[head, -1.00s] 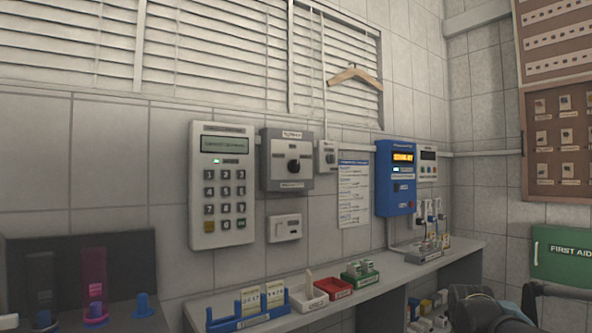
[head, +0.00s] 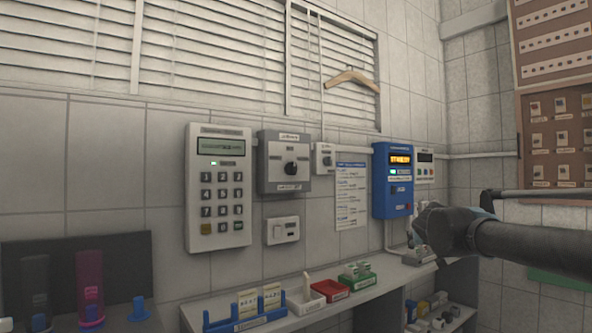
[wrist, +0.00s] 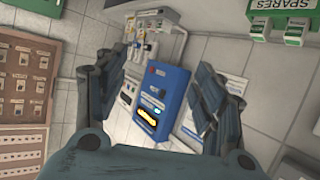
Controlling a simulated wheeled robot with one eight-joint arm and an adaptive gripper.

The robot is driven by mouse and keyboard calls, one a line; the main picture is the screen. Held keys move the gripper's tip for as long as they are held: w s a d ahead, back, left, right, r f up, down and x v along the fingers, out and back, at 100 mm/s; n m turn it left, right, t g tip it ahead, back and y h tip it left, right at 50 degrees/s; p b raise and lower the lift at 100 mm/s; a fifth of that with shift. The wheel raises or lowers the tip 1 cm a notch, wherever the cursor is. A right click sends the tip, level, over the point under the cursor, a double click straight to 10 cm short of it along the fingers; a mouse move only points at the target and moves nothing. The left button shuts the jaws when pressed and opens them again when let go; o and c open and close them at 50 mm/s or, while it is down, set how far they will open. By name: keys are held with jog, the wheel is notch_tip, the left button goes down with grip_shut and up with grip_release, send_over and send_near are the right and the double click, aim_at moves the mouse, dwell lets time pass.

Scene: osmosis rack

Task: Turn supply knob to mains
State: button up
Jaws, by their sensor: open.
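A grey wall box with a round black knob (head: 290,168) is mounted between the keypad and a smaller box. The smaller box has its own dark knob (head: 326,160). Their labels are too small to read, so I cannot tell which is the supply knob or its setting. My gripper (wrist: 163,70) is open and empty in the wrist view, its fingers spread either side of the blue unit (wrist: 168,95). In the head view, my arm enters from the right, its end just below and right of the blue unit (head: 393,178), well right of both knobs.
A keypad panel (head: 219,190) hangs left, with a switch plate (head: 282,230) beside it and a paper notice (head: 351,195) on the wall. The shelf (head: 375,296) below holds a blue rack (head: 245,319), a red tray (head: 331,291) and a green tray (head: 362,283).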

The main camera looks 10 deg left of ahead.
jog(key=w+a+r+n+t+y, duration=0.2)
jog(key=w+a+r+t+y, duration=0.15)
jog(key=a+r, duration=0.65)
jog(key=s+a+r+n+g+y, duration=0.1)
jog(key=a+r+n+g+y, duration=0.1)
jog(key=a+r+n+y, duration=0.65)
jog(key=g+y, duration=0.3)
jog(key=y, duration=0.1)
send_near(295, 165)
jog(key=x, duration=1)
jog(key=shift+c, duration=0.6)
jog(key=shift+h, duration=0.3)
jog(key=c, duration=0.9)
